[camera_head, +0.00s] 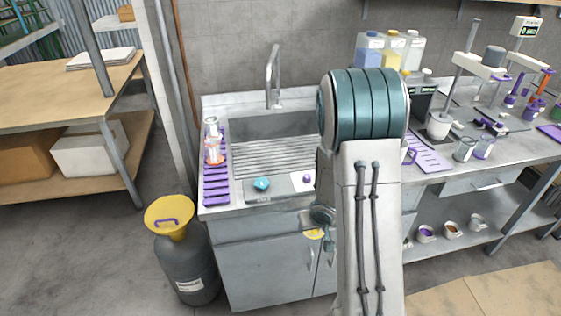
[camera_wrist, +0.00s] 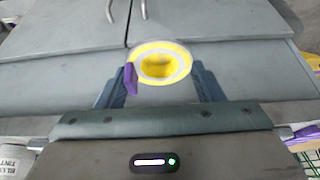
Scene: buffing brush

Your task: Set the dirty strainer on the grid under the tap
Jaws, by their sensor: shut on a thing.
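My gripper (camera_wrist: 160,78) is shut on the strainer (camera_wrist: 161,63), a round piece with a pale rim, a yellow inside and a purple tab at its left. In the head view only a yellow bit of the strainer (camera_head: 314,234) shows beside my arm, in front of the sink cabinet doors and below the counter top. My arm hides most of the gripper there. The tap (camera_head: 273,75) is a tall bent metal spout at the back of the sink. The grid (camera_head: 270,158) of parallel metal bars lies over the basin under it, with nothing on it.
A purple rack (camera_head: 217,187) with a bottle (camera_head: 213,142) stands left of the grid. A teal item (camera_head: 261,184) lies on the counter's front strip. A grey drum with a yellow funnel (camera_head: 170,216) stands left of the cabinet. Bench equipment fills the right.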

